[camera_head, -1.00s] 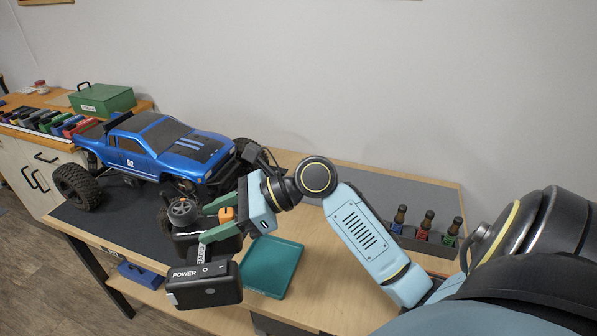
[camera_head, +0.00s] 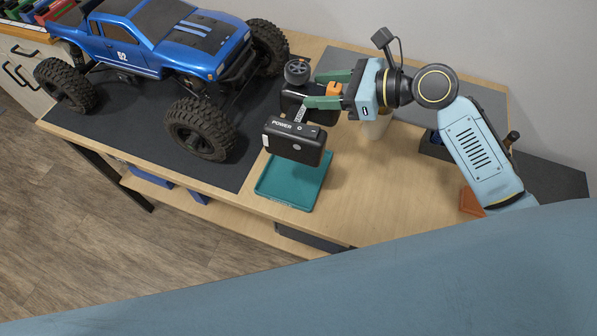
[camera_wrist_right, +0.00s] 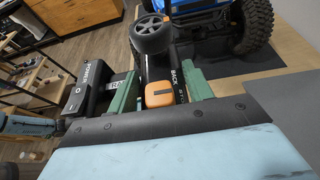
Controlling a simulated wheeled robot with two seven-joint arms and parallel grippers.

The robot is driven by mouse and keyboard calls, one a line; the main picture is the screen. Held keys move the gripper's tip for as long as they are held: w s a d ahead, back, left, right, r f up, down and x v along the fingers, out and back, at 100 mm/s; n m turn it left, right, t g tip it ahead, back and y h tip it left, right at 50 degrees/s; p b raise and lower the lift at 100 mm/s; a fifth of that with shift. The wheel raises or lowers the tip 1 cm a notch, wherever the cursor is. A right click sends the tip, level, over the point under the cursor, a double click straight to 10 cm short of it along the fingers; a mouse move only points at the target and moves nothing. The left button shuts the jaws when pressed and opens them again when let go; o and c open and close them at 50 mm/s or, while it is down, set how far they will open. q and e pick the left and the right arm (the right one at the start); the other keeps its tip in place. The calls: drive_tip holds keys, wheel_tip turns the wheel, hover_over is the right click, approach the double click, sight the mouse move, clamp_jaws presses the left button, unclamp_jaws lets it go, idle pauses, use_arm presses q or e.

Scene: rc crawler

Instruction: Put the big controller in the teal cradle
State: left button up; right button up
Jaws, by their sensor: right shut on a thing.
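The big controller (camera_head: 294,143) is black, with a block marked POWER, a wheel and an orange button. My right gripper (camera_head: 325,89) is shut on its middle part between green fingers and holds it up off the table. The teal cradle (camera_head: 301,201), a shallow tray, lies on the table with its front part bare. In the head view the POWER block hangs over the cradle's back part and hides it. In the right wrist view the controller (camera_wrist_right: 90,90) is between the fingers (camera_wrist_right: 160,92), and the cradle does not show.
A blue truck (camera_head: 165,40) with big black wheels stands on a dark mat (camera_head: 120,125) left of the cradle. A pale cylinder (camera_head: 375,127) stands behind, below my right gripper. An orange-brown piece (camera_head: 471,202) lies at right. The wood between is clear.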

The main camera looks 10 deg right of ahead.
sight(314, 111)
drive_tip(key=f, duration=0.2)
drive_tip(key=a+f, duration=0.1)
drive_tip(key=f, duration=0.1)
drive_tip(key=f+b, duration=0.1)
drive_tip(key=f, duration=0.1)
drive_tip(key=shift+w+a+f, duration=0.1)
drive_tip(key=shift+w+a, duration=0.2)
drive_tip(key=shift+w, duration=0.1)
wheel_tip(314, 111, down, 11)
drive_tip(key=b, duration=0.4)
drive_tip(key=shift+a+b, duration=0.1)
drive_tip(key=shift+b, duration=0.2)
use_arm(q)
drive_tip(key=a+f, duration=0.4)
drive_tip(key=f, duration=0.2)
drive_tip(key=shift+a+y, duration=0.3)
drive_tip(key=shift+a, duration=0.1)
use_arm(e)
drive_tip(key=shift+f, duration=0.1)
